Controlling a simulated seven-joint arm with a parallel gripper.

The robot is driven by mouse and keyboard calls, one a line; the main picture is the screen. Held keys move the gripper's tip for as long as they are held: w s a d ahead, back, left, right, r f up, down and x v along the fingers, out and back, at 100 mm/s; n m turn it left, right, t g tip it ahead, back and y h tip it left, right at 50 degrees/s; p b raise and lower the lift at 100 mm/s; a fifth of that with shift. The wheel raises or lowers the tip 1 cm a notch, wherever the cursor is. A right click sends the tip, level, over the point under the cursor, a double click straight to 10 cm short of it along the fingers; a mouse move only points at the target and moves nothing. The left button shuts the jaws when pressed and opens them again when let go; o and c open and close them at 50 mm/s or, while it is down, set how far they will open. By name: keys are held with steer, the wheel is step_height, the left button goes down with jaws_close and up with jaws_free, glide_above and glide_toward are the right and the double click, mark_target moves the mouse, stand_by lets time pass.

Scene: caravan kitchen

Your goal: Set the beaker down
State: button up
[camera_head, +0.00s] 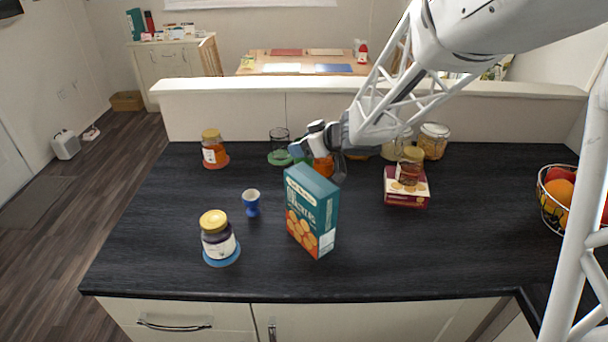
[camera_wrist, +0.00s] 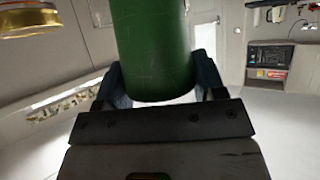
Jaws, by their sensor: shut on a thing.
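A green cylinder, which I take to be the beaker (camera_wrist: 155,45), stands between the two fingers of my gripper (camera_wrist: 158,85) in the wrist view. The fingers are shut on it, one on each side. Its rounded lower edge shows; its top is out of frame. In the head view my gripper (camera_head: 302,148) is over the far middle of the counter, behind the teal box. A bit of green shows by the fingers there, but I cannot tell how high the beaker is above the counter.
The teal box (camera_head: 312,212) stands in front of my gripper. A glass (camera_head: 279,138) stands left of it. A jar on a red box (camera_head: 406,199) is right. The dark counter (camera_head: 160,265) is clear front left.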

steer(key=shift+f, duration=2.1)
steer(key=shift+f, duration=1.85)
steer(key=shift+f, duration=0.1)
steer(key=o, duration=0.9)
steer(key=v, duration=1.2)
